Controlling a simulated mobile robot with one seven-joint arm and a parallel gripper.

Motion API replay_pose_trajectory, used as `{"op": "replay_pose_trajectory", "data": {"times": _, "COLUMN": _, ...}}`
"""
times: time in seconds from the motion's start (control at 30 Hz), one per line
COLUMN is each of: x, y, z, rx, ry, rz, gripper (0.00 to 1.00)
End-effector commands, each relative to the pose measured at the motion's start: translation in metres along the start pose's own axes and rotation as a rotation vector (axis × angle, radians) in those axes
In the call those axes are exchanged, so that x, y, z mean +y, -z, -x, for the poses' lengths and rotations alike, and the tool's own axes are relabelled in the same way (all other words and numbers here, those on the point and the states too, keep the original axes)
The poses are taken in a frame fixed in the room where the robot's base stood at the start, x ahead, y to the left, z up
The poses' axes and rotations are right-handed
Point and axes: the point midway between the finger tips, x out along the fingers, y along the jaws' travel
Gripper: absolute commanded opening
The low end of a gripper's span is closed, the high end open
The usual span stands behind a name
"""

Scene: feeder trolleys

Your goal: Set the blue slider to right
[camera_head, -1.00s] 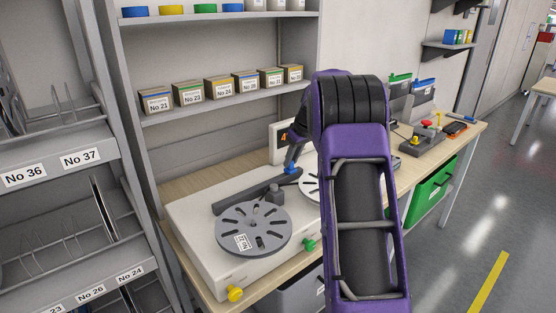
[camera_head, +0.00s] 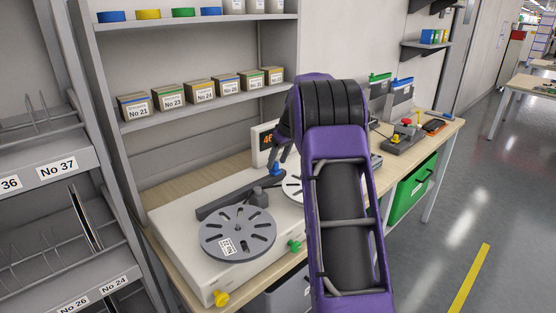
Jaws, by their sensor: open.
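The blue slider (camera_head: 276,172) is a small blue knob near the right, far end of a dark rail (camera_head: 225,204). The rail lies on top of a white feeder box (camera_head: 172,228). My gripper (camera_head: 279,163) is open, with its dark fingers pointing down just above or around the blue slider. The fingers are small in view, and I cannot tell whether they touch it. My purple arm hides the right part of the box and the space behind it.
A grey reel (camera_head: 238,250) lies on the box before the rail, with a second reel (camera_head: 291,187) partly hidden. A yellow knob (camera_head: 221,298) and a green knob (camera_head: 294,246) stick out in front. An orange-digit display (camera_head: 262,155) stands behind. Shelves hold labelled boxes.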

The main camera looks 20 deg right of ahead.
Motion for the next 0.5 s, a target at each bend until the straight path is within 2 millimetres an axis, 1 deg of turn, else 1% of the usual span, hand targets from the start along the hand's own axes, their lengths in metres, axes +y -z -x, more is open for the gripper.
{"op": "replay_pose_trajectory", "data": {"times": 0.07, "x": 0.000, "y": 0.000, "z": 0.003, "rx": 0.001, "ry": 0.000, "rz": 0.000, "gripper": 0.55}}
{"op": "replay_pose_trajectory", "data": {"times": 0.17, "x": 0.000, "y": 0.001, "z": 0.014, "rx": 0.002, "ry": -0.001, "rz": 0.000, "gripper": 0.55}}
{"op": "replay_pose_trajectory", "data": {"times": 0.27, "x": 0.000, "y": 0.001, "z": 0.033, "rx": 0.002, "ry": -0.002, "rz": 0.000, "gripper": 0.55}}
{"op": "replay_pose_trajectory", "data": {"times": 0.5, "x": 0.001, "y": 0.001, "z": 0.093, "rx": 0.004, "ry": -0.003, "rz": 0.000, "gripper": 0.55}}
